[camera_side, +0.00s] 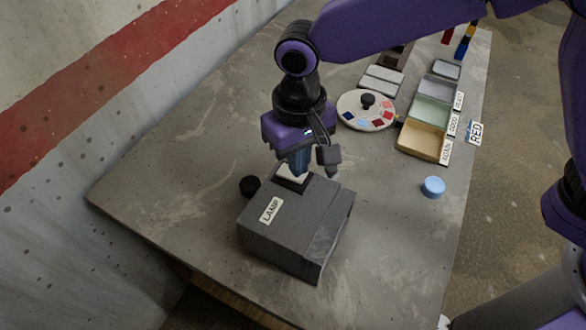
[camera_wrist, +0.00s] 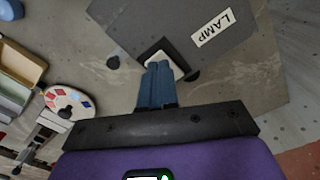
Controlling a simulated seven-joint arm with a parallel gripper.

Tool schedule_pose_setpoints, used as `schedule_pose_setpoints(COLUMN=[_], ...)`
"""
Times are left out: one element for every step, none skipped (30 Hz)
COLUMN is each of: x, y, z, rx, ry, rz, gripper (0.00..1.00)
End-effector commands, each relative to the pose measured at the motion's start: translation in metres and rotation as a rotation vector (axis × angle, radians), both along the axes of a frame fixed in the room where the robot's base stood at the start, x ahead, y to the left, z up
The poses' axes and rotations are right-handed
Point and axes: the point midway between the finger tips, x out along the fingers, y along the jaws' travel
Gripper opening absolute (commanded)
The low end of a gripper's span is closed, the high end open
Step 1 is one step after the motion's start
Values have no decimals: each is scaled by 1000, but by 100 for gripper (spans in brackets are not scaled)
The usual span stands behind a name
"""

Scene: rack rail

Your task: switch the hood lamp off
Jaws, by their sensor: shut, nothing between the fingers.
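A dark grey box (camera_side: 292,232) labelled LAMP stands on the table; it also shows in the wrist view (camera_wrist: 190,22). A white rocker switch (camera_side: 291,170) in a black frame sits at the box's edge nearest my gripper, and shows in the wrist view (camera_wrist: 176,68). My gripper (camera_side: 299,172) is shut and empty, with its blue fingers pointing down at the switch. In the wrist view the fingertips (camera_wrist: 158,66) overlap the white switch face and hide part of it. I cannot tell whether they touch it. No lit lamp is visible.
A black knob (camera_side: 250,186) is left of the box. A light blue round piece (camera_side: 433,186) lies near the right edge. The table's left part is clear.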

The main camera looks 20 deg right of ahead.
Motion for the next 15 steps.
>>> schedule_pose_setpoints(x=[0, 0, 0, 0, 0, 0, 0, 0, 0, 0, 0, 0, 0, 0, 0], y=[0, 0, 0, 0, 0, 0, 0, 0, 0, 0, 0, 0, 0, 0, 0], z=[-1, -1, -2, -2, -2, -3, -3, -4, -4, -5, -5, -6, -6, -6, -7], rx=[0, 0, 0, 0, 0, 0, 0, 0, 0, 0, 0, 0, 0, 0, 0], ry=[0, 0, 0, 0, 0, 0, 0, 0, 0, 0, 0, 0, 0, 0, 0], rz=[0, 0, 0, 0, 0, 0, 0, 0, 0, 0, 0, 0, 0, 0, 0], gripper=[0, 0, 0, 0, 0, 0, 0, 0, 0, 0, 0, 0, 0, 0, 0])
